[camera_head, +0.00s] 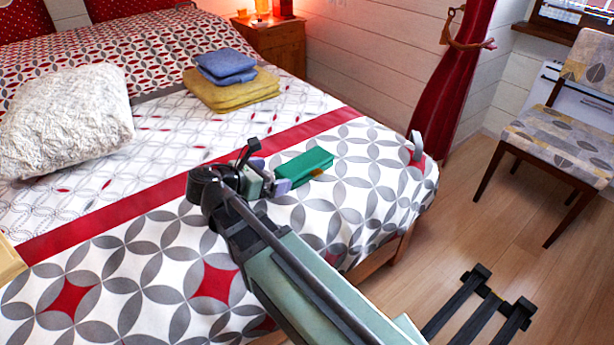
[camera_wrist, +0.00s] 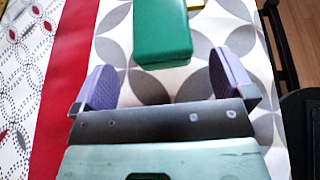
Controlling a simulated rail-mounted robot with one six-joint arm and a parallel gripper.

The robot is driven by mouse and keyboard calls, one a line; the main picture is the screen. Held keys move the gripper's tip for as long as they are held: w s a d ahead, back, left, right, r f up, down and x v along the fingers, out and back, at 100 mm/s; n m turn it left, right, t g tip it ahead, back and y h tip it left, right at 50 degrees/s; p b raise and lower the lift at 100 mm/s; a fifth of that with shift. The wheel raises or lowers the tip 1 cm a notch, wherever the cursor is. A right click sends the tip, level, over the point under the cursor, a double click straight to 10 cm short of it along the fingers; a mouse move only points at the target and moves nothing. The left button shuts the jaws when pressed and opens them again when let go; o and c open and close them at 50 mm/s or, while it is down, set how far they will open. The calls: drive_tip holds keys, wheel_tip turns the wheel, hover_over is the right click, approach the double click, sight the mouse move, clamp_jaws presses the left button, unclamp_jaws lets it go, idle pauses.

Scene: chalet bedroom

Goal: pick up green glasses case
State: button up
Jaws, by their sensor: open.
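The green glasses case (camera_head: 305,167) lies on the patterned bedspread near the foot of the bed. In the wrist view the green glasses case (camera_wrist: 162,32) shows at the top, just beyond my fingertips and roughly centred between them; its far end is cut off by the frame. My gripper (camera_head: 270,178) is over the bed, just left of the case in the head view. In the wrist view my gripper (camera_wrist: 168,82) has its two purple-padded fingers wide apart with nothing between them but bedspread.
A small yellowish thing (camera_head: 318,172) lies by the case. A grey-white thing (camera_head: 416,146) stands at the bed's right edge. Folded blue (camera_head: 226,66) and yellow (camera_head: 231,92) towels and a white pillow (camera_head: 68,120) lie farther back. A chair (camera_head: 560,135) stands right on the floor.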

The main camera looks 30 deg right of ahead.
sight(281, 175)
drive_tip(key=shift+w+d+f, duration=0.1)
drive_tip(key=shift+d+f, duration=0.15)
drive_tip(key=shift+d, duration=0.2)
drive_tip(key=b+x, duration=0.2)
drive_tip(key=x, duration=0.3)
drive_tip(key=shift+f, duration=0.15)
drive_tip(key=shift+d, duration=0.15)
drive_tip(key=c, duration=1.1)
